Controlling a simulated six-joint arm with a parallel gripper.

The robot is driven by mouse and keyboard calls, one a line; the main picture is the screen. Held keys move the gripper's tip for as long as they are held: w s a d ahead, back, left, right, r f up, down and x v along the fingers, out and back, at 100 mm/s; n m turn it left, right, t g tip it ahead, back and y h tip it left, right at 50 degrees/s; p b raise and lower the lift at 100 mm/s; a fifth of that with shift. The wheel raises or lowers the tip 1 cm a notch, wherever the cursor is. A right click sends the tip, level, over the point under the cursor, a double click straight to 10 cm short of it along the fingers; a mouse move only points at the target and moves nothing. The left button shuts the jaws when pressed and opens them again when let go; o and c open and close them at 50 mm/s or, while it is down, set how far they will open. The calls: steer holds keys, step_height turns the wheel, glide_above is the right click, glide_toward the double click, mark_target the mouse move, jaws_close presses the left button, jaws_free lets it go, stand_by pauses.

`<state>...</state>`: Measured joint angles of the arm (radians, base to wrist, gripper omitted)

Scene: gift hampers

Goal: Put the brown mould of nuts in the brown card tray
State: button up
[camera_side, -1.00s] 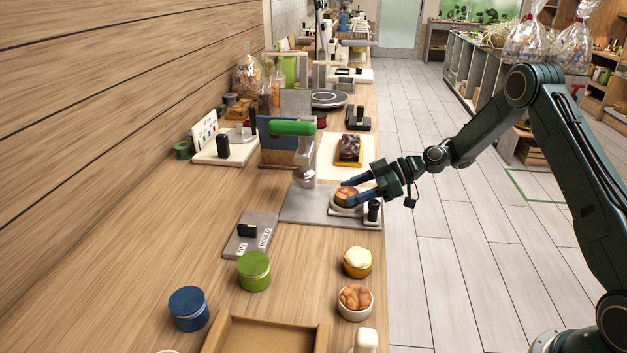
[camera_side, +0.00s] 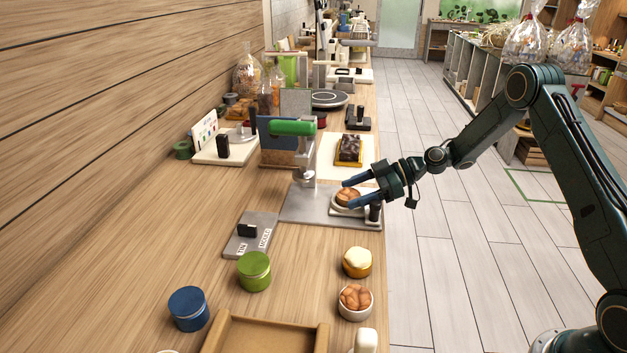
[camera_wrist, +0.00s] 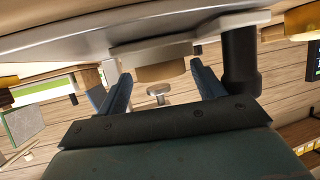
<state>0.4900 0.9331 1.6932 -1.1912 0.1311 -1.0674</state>
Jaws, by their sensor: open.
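A brown mould with a rounded brown top (camera_side: 347,196) sits on a pale round seat on the grey plate of the green-handled press. My gripper (camera_side: 348,194) is open, with its blue fingers on either side of the mould. In the wrist view the mould's tan side (camera_wrist: 165,71) shows between the fingertips, with no clear grip on it. The brown card tray (camera_side: 318,338) is at the front, partly cut off by the bottom edge. A white bowl of brown nuts (camera_side: 356,300) stands to the right of the tray.
The green-handled press (camera_side: 293,128) stands just left of my gripper. A black knob (camera_side: 374,211) is close by the fingers.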

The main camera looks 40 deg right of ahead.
steer(key=v, duration=1.3)
steer(key=shift+r, duration=0.35)
steer(key=shift+s, duration=0.1)
steer(key=s+a+r+m+g+h, duration=0.35)
steer(key=s+a+r+h, duration=0.35)
steer(key=s+a+r, duration=0.4)
steer(key=s+r+m+t+h, duration=0.2)
steer(key=s+m+h, duration=0.2)
steer(key=s, duration=1.4)
steer(key=a+m, duration=0.1)
steer(key=m, duration=0.2)
steer(key=shift+r+m, duration=0.3)
steer(key=shift+m, duration=0.05)
steer(key=shift+o, duration=0.6)
steer(key=shift+s+d+f, duration=0.1)
steer(key=shift+s+d, duration=0.05)
steer(key=shift+s, duration=0.3)
steer(key=shift+w, duration=0.1)
